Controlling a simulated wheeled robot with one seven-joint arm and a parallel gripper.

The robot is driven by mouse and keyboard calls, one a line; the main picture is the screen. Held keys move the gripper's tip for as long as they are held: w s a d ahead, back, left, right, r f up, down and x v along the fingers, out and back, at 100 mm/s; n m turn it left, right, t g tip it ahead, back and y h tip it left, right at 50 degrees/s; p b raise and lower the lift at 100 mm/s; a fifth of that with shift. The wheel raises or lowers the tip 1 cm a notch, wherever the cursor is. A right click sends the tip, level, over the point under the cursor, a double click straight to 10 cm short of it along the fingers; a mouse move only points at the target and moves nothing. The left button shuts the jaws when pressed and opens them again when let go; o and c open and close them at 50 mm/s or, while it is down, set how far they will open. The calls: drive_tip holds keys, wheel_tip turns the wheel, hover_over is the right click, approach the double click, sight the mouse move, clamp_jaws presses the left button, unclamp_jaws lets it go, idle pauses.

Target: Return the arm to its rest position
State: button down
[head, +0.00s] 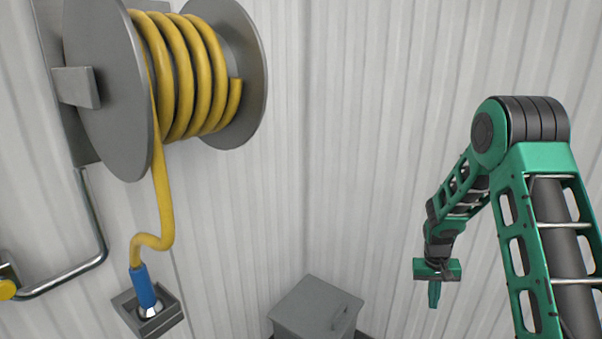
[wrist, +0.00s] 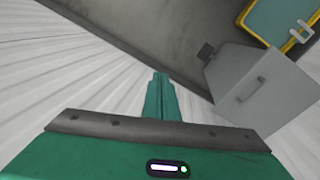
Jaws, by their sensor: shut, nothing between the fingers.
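My gripper (head: 434,293) hangs at the end of my green and black arm on the right of the head view, with its fingers pointing down. The fingers are together and hold nothing. The shut fingers also show in the wrist view (wrist: 160,92), extending up from the green gripper body. The arm rises from the lower right, bends at a high elbow and slopes down to the left. The gripper is in the air in front of the white ribbed wall and touches nothing that I can see.
A reel (head: 110,95) with a yellow hose (head: 187,75) is on the wall at upper left. The hose's blue end (head: 142,287) sits in a grey holder (head: 165,322). A grey box (head: 310,308) stands below, left of my gripper. A yellow-edged teal object (wrist: 278,22) shows in the wrist view.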

drive_tip(key=s+d+r+m, duration=0.1)
drive_tip(key=s+d+r, duration=0.2)
drive_tip(key=s+r, duration=0.7)
drive_tip(key=s+r+m+y, duration=0.1)
drive_tip(key=s+r, duration=1.4)
drive_tip(key=s, duration=0.4)
drive_tip(key=shift+m, duration=0.4)
drive_tip(key=c, duration=2.4)
unclamp_jaws()
drive_tip(key=shift+m+y, duration=0.3)
drive_tip(key=s+a, duration=0.1)
drive_tip(key=s, duration=0.2)
drive_tip(key=s+a, duration=0.1)
drive_tip(key=s, duration=0.5)
drive_tip(key=shift+a+r, duration=0.35)
drive_tip(key=shift+a, duration=0.05)
drive_tip(key=shift+c, duration=0.2)
drive_tip(key=o, duration=0.6)
drive_tip(key=shift+s, duration=0.2)
drive_tip(key=shift+o, duration=0.2)
